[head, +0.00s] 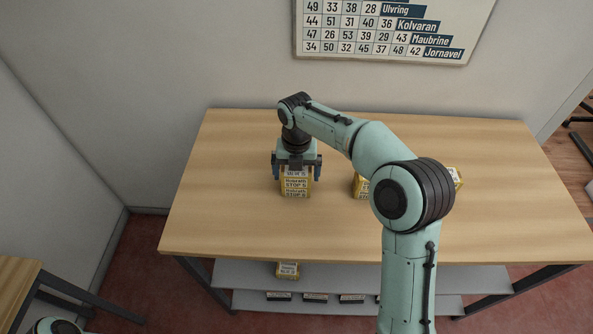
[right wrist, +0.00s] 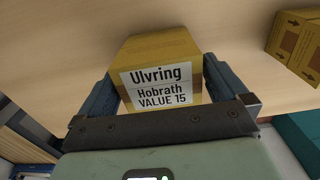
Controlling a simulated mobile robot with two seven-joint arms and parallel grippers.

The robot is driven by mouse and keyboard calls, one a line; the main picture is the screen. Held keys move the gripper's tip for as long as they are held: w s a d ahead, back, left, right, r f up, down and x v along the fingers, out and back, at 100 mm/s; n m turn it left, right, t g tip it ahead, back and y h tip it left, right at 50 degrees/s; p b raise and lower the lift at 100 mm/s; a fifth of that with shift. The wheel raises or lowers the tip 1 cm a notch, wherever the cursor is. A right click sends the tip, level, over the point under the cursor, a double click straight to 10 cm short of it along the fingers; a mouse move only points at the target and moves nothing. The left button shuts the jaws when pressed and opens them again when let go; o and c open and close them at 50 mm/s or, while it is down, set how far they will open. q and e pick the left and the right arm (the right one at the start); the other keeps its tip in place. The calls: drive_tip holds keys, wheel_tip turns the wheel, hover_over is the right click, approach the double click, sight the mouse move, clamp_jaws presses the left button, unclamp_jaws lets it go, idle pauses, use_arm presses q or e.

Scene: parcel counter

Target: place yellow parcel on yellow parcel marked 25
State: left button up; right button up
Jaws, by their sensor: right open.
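A yellow parcel (head: 296,191) stands on the left part of the wooden table. Its labels read VALUE 15 and, less clearly, Hobrath STOP. In the right wrist view the yellow parcel (right wrist: 160,52) shows a white label reading Ulvring, Hobrath, VALUE 15. My right gripper (head: 297,172) points down over it, open, with one finger on each side of it. More yellow parcels, one at the left of my arm (head: 360,187) and one at its right (head: 459,177), are partly hidden by the arm. No parcel marked 25 is readable. My left gripper is out of view.
The wooden table (head: 225,225) is clear at its left and right ends. A shelf (head: 240,275) below holds another yellow parcel (head: 288,269) and dark labels along its edge. A number chart (head: 380,30) hangs on the back wall. Another wooden surface (head: 15,285) is at the lower left.

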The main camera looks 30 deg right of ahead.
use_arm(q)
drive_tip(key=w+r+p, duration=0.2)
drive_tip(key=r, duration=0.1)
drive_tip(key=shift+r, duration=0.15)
use_arm(e)
wheel_tip(320, 180, up, 12)
idle(0.4)
